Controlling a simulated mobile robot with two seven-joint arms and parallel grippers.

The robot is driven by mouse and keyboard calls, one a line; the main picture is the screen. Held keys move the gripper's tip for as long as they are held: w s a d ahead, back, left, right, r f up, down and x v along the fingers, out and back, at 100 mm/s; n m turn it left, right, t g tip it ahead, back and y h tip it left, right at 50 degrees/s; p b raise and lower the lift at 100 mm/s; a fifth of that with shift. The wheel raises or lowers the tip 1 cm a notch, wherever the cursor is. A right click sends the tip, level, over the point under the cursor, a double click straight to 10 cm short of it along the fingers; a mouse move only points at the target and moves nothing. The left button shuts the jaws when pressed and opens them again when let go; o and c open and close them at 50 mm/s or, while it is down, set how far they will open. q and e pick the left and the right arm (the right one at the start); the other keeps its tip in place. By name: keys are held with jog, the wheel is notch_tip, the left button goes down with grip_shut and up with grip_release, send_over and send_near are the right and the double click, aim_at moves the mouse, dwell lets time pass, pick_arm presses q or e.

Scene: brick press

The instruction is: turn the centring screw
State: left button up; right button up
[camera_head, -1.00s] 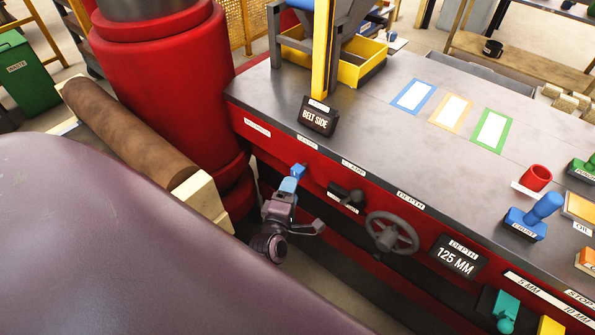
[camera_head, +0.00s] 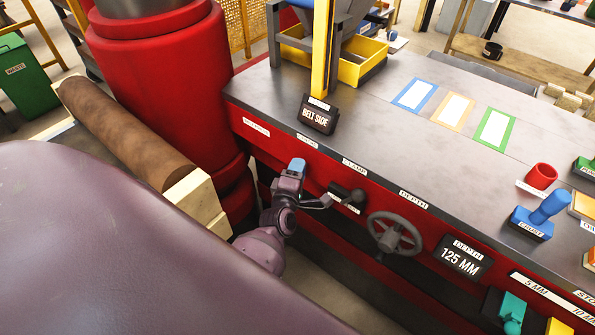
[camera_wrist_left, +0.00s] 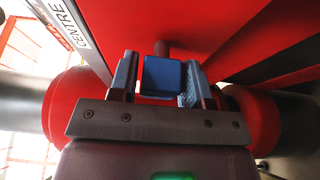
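The centring screw's blue square head (camera_wrist_left: 162,77) stands out from the red press front on a dark red shaft in the left wrist view. My left gripper (camera_head: 297,166) is at the press front, below the label row; in the left wrist view its blue-grey fingers (camera_wrist_left: 160,72) stand on both sides of the head. A thin gap shows at the left finger, so it looks open around the head. Contact at the right finger is unclear. My right gripper is not in view.
Right of my left gripper, a black clamp lever (camera_head: 347,195) and the grey depth handwheel (camera_head: 394,234) stick out of the front. A display (camera_head: 463,258) reads 125 MM.

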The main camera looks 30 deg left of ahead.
pick_arm(q)
jog(key=c, duration=0.6)
jog(key=shift+f+m, duration=0.1)
jog(key=shift+m, duration=0.3)
jog(key=shift+m+t+b, duration=0.5)
jog(key=shift+m+b, duration=0.25)
jog(key=shift+m, duration=0.25)
jog(key=m+t+b, duration=0.1)
jog(key=m, duration=0.2)
jog(key=shift+m+t, duration=0.3)
jog(key=shift+m, duration=0.1)
jog(key=m+h+b, duration=0.1)
jog(key=m, duration=0.2)
jog(key=shift+t, duration=0.4)
jog(key=shift+m+t+h+b, duration=0.45)
jog(key=shift+m+h, duration=0.35)
jog(key=shift+m, duration=1.1)
